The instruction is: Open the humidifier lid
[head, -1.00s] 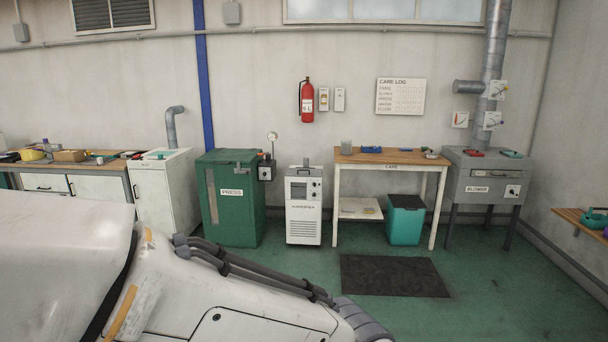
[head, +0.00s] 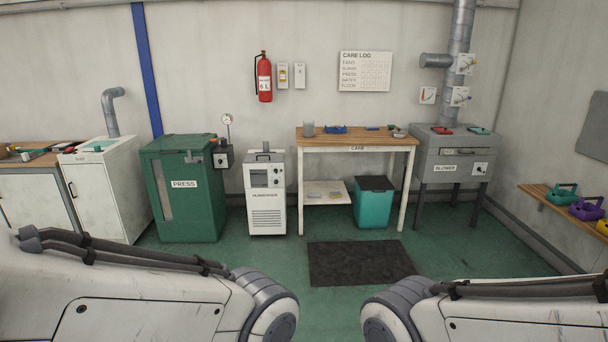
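The humidifier (head: 265,195) is a white upright cabinet on the floor between the green press and the wooden care table. It has a dark display and knobs on its upper front and a vent grille below. Its lid (head: 263,157) with a grey handle on top looks shut. It stands across the room, well beyond both of my arms. Parts of my left and right arms show at the bottom of the head view, but neither gripper is in view.
The green press (head: 184,190) stands left of the humidifier. The care table (head: 357,143) stands right of it, with a teal bin (head: 373,205) below. A dark mat (head: 363,264) lies in front. The grey blower (head: 449,160) is at the right. Green floor before the humidifier is clear.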

